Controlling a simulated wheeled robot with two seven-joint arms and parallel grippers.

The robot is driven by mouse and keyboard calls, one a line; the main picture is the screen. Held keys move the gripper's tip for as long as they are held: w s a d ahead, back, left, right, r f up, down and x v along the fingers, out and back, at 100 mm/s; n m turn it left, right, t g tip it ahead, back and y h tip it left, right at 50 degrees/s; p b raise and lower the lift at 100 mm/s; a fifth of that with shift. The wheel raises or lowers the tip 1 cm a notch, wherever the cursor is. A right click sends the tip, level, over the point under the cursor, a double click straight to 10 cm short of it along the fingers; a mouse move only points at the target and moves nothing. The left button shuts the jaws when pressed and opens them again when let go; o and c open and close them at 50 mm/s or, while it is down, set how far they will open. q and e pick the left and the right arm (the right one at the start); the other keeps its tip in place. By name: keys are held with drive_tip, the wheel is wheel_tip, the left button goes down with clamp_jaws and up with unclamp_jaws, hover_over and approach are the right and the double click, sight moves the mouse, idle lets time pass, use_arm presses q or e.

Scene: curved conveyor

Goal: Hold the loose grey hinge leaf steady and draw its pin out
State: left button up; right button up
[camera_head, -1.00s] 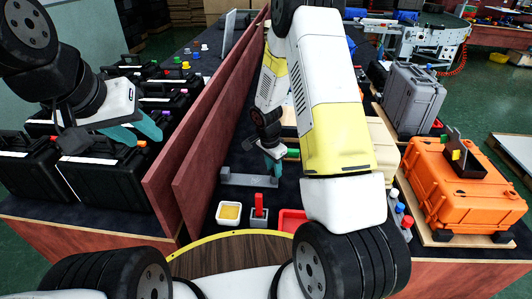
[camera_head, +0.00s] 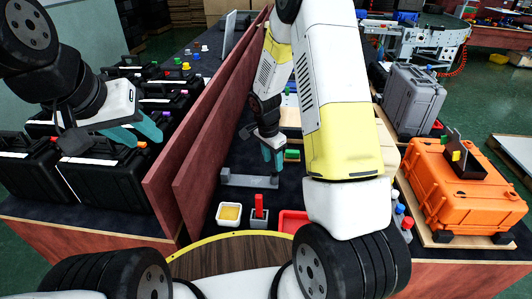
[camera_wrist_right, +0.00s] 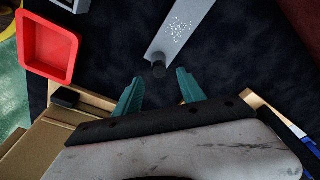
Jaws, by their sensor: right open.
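A long grey metal piece (camera_head: 248,181), which looks like the hinge leaf, lies on the dark table, with a raised left end. In the right wrist view the grey piece (camera_wrist_right: 182,28) has a speckled face, and a dark round knob (camera_wrist_right: 158,70), perhaps the pin's end, at its near end. My right gripper (camera_head: 273,164) is over the right end of the piece. Its teal fingers (camera_wrist_right: 159,86) are apart, with the knob just beyond the gap and nothing between them. My left gripper (camera_head: 143,134) hangs empty over the black cases at left, its fingers apart.
A white tray with yellow contents (camera_head: 230,214), a grey holder with a red part (camera_head: 259,213) and a red tray (camera_head: 292,222) stand in front. Wooden partitions (camera_head: 200,150) rise at left. An orange case (camera_head: 465,195) and a grey case (camera_head: 412,97) stand at right.

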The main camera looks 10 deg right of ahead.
wheel_tip(320, 180, up, 7)
drive_tip(key=a, duration=0.1)
drive_tip(key=shift+s, duration=0.3)
drive_tip(key=s+r+n+t+y, duration=0.1)
drive_tip(key=s+r+n, duration=0.2)
drive_tip(key=s+r, duration=0.35)
drive_tip(key=s+r+n+t+y, duration=0.1)
drive_tip(key=s+r+n+t, duration=0.15)
drive_tip(key=r, duration=0.75)
drive_tip(key=s+r+n+t+y, duration=0.1)
drive_tip(key=s+r+n, duration=0.2)
drive_tip(key=s, duration=0.4)
drive_tip(key=s+r+n+t, duration=0.1)
drive_tip(key=s+r+n, duration=0.3)
drive_tip(key=s, duration=0.3)
drive_tip(key=shift+s+a+y, duration=0.2)
drive_tip(key=shift+a+y, duration=0.05)
drive_tip(key=shift+y, duration=0.15)
drive_tip(key=shift+r, duration=0.1)
drive_tip(key=shift+c, duration=0.2)
idle(0.4)
